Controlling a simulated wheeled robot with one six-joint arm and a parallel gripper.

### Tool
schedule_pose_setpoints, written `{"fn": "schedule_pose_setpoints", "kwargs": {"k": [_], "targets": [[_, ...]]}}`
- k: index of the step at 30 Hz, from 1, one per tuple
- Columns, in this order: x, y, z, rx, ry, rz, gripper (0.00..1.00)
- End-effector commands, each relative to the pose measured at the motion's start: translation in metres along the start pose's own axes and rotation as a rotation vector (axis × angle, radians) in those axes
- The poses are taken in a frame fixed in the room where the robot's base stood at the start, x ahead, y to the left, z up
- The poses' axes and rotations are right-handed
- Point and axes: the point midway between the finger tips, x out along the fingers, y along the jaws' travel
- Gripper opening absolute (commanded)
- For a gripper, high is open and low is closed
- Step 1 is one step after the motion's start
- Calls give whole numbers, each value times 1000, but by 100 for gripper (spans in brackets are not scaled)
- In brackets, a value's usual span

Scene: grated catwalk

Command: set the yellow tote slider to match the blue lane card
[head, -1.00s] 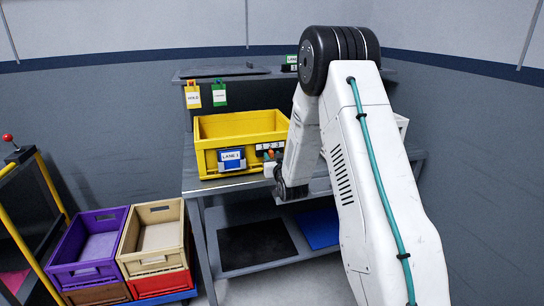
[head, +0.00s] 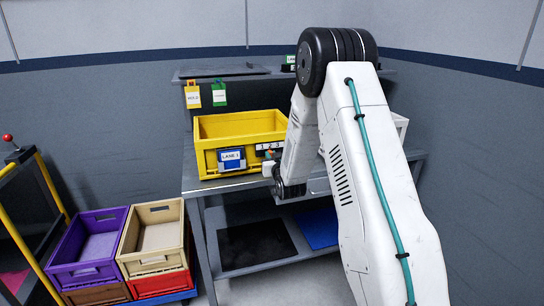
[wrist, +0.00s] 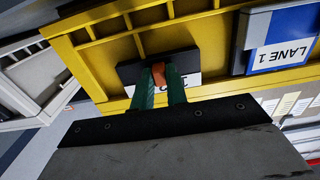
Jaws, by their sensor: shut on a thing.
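The yellow tote (head: 215,131) stands on the bench, its front wall facing me. A blue and white lane card (head: 231,160) on that wall reads LANE 1; it shows inverted at the right of the wrist view (wrist: 282,42). Beside it is a dark slider plate with a white number strip (head: 262,148) marked 1 2 3. My gripper (wrist: 159,78) has its green fingers shut on the orange slider knob (wrist: 158,72). In the wrist view the fingers and hand cover part of the plate and its numbers, so I cannot tell the exact setting.
The tote sits on a grey bench (head: 225,185) with a lower shelf. A white tote (head: 401,124) is partly hidden behind my arm. Yellow and green tags (head: 219,94) hang above. Purple (head: 85,268) and tan totes (head: 150,262) are stacked at the lower left.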

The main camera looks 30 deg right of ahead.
Motion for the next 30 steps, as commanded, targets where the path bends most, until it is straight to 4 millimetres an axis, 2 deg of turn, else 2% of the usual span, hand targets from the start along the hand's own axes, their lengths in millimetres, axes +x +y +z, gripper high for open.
{"fn": "schedule_pose_setpoints", "kwargs": {"k": [30], "targets": [[0, -21, 0, 1, 1, -1, 7]]}}
